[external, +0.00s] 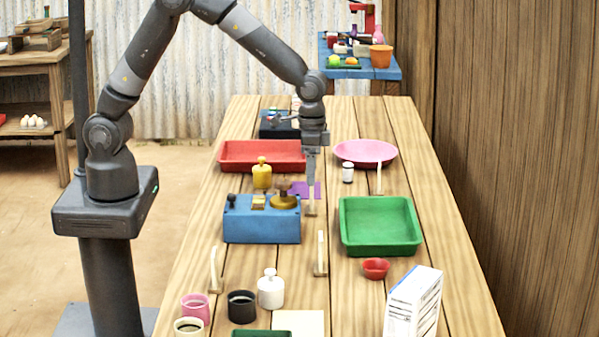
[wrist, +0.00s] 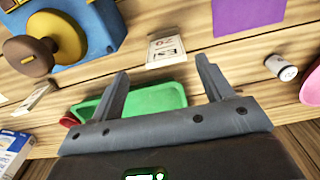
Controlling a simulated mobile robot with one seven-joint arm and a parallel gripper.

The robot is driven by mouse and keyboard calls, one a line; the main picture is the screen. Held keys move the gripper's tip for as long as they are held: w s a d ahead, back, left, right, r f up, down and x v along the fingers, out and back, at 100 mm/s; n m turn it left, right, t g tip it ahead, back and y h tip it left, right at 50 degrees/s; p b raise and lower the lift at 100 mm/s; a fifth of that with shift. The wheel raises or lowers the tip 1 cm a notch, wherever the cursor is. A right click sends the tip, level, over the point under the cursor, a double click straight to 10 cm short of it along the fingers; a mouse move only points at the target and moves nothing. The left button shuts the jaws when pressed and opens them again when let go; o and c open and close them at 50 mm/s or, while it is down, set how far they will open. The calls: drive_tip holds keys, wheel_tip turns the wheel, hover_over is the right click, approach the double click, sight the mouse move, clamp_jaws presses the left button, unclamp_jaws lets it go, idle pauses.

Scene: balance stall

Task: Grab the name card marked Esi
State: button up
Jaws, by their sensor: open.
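The name card marked Esi (wrist: 166,51) is a small pale card with dark, upside-down lettering in the wrist view. It lies just beyond and between my fingertips, apart from both. My gripper (wrist: 162,68) is open and empty, with one finger on each side of the card's line. In the external view my gripper (external: 311,180) points down close above a small card (external: 312,208), right of the blue box; its face is turned away there.
Other upright cards stand at front left (external: 213,268), front middle (external: 321,254) and back right (external: 380,179). The blue box (external: 262,230) with a brass knob is close on the left. A green tray (external: 380,248), purple sheet (wrist: 243,14) and white bottle (external: 348,172) are nearby.

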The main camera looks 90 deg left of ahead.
sight(312, 189)
drive_tip(key=f, duration=0.6)
drive_tip(key=shift+a+f, duration=0.2)
drive_tip(key=shift+a, duration=0.2)
drive_tip(key=shift+c, duration=0.2)
drive_tip(key=c, duration=1)
